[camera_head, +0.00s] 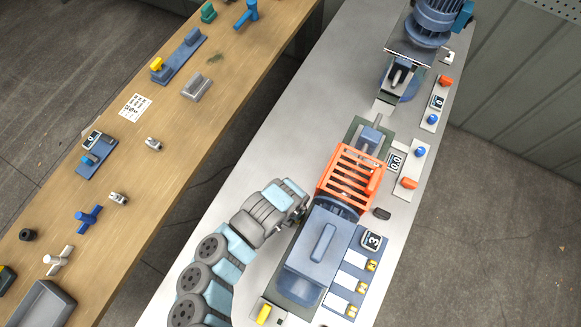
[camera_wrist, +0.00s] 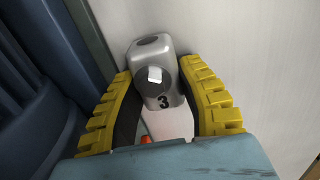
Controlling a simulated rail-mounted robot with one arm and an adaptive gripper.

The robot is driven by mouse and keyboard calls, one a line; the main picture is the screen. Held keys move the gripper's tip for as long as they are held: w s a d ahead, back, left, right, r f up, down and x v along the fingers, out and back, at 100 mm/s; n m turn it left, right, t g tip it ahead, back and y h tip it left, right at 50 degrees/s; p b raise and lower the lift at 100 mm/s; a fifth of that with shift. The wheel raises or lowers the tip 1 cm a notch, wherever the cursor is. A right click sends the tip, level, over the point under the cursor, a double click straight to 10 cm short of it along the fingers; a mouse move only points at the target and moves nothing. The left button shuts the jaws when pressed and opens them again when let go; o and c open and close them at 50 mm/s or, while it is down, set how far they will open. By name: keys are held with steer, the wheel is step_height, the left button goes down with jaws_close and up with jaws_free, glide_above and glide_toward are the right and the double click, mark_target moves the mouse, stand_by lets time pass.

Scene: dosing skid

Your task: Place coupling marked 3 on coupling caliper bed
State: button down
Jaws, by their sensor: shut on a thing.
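The coupling marked 3 (camera_wrist: 155,55) is a silver-grey block with a round boss and a black 3, seen in the wrist view. My gripper (camera_wrist: 160,82) is shut on it, with a yellow ribbed finger on each side. In the head view my arm's end is over the steel bench, left of the orange guard; the fingers and held coupling are mostly hidden there. A blue fixture with a small display (camera_head: 97,158) lies on the wooden table at left and looks like the coupling caliper bed. Two small grey couplings, one (camera_head: 153,143) and another (camera_head: 118,198), lie near it.
The orange slotted guard (camera_head: 350,177) and blue motor (camera_head: 318,248) stand close right of my arm. A long blue fixture (camera_head: 180,58), blue valve-like part (camera_head: 88,217) and grey tray (camera_head: 42,305) are on the wooden table. A gap separates table and bench.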

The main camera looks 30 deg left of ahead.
steer(key=shift+f, duration=0.1)
steer(key=c, duration=0.8)
jaws_free()
steer(key=shift+o, duration=0.2)
step_height(320, 180, up, 12)
steer(key=shift+f, duration=0.2)
steer(key=o, duration=0.7)
steer(key=shift+r, duration=0.3)
